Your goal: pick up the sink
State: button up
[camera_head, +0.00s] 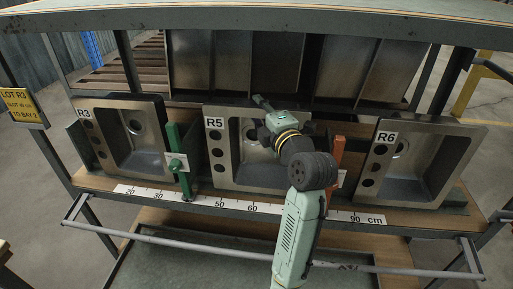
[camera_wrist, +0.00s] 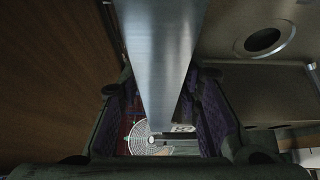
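Three metal sinks stand tilted on a rack shelf in the head view: R3 (camera_head: 140,140) at left, R5 (camera_head: 262,172) in the middle and R6 (camera_head: 424,165) at right. The task does not say which one. My gripper (camera_head: 262,118) is at the upper edge of R5, and my arm hides the right part of that sink. In the wrist view, my gripper (camera_wrist: 166,118) has its fingers apart, one on each side of a metal rim (camera_wrist: 162,60). Narrow gaps show between the rim and the fingers, so it looks open around the rim.
A green upright bracket (camera_head: 178,160) stands between R3 and R5. An orange bracket (camera_head: 337,155) stands between R5 and R6. A ruler strip (camera_head: 236,205) runs along the shelf front, with a grey rail (camera_head: 200,246) below. The upper shelf (camera_head: 270,16) overhangs the sinks.

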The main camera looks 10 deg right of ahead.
grip_shut()
dwell(0.4)
jog(key=shift+r, duration=0.15)
